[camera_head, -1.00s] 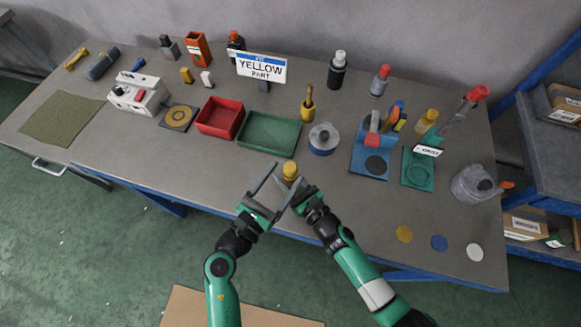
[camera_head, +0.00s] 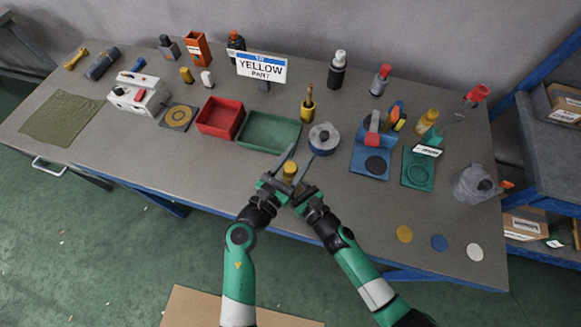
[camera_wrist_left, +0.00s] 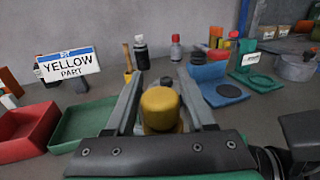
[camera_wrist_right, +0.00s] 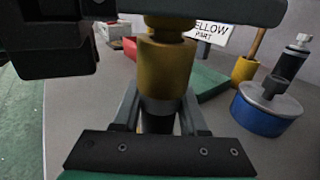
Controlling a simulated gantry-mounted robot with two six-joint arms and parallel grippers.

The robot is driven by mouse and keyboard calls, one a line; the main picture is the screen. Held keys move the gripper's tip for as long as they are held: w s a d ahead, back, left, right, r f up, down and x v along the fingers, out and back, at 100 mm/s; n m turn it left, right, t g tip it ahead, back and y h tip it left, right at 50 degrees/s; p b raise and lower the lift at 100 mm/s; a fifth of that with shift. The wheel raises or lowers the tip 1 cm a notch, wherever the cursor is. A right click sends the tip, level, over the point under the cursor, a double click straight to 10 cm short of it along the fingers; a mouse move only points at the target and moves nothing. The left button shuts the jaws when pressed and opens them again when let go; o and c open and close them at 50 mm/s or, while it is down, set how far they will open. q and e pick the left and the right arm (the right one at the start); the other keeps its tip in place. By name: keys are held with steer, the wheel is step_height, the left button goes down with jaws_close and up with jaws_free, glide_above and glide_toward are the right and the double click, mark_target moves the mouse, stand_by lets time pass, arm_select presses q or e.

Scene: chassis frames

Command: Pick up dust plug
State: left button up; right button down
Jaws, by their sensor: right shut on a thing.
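My right gripper (camera_head: 296,187) is shut on a yellow part (camera_wrist_right: 165,70), held upright over the table's front edge. The part has a yellow upper body, a metal band and a dark lower end. A rounded yellow cap, which looks like the dust plug (camera_head: 290,167), tops it; a narrower neck below the cap shows in the right wrist view. My left gripper (camera_wrist_left: 161,88) is open, with one finger on each side of the cap (camera_wrist_left: 160,107). Its palm hides the cap's lower side in the left wrist view. Whether the fingers touch the cap cannot be told.
A green tray (camera_head: 242,141) and a red tray (camera_head: 203,130) lie behind. A blue round tin (camera_head: 323,150) stands behind the grippers. A blue fixture (camera_head: 355,163) and a green one (camera_head: 407,180) are further right. The yellow-part sign (camera_head: 262,68) stands at the back.

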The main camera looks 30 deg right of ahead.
arm_select(q)
jaws_close()
arm_select(e)
steer(key=shift+c, duration=1.8)
jaws_free()
arm_select(q)
step_height(320, 180, up, 10)
arm_select(e)
steer(key=s, duration=0.4)
steer(key=s+d, duration=0.1)
steer(key=s, duration=0.3)
steer(key=s+d, duration=0.1)
steer(key=s, duration=0.3)
steer(key=shift+d, duration=0.1)
steer(key=shift+w, duration=0.1)
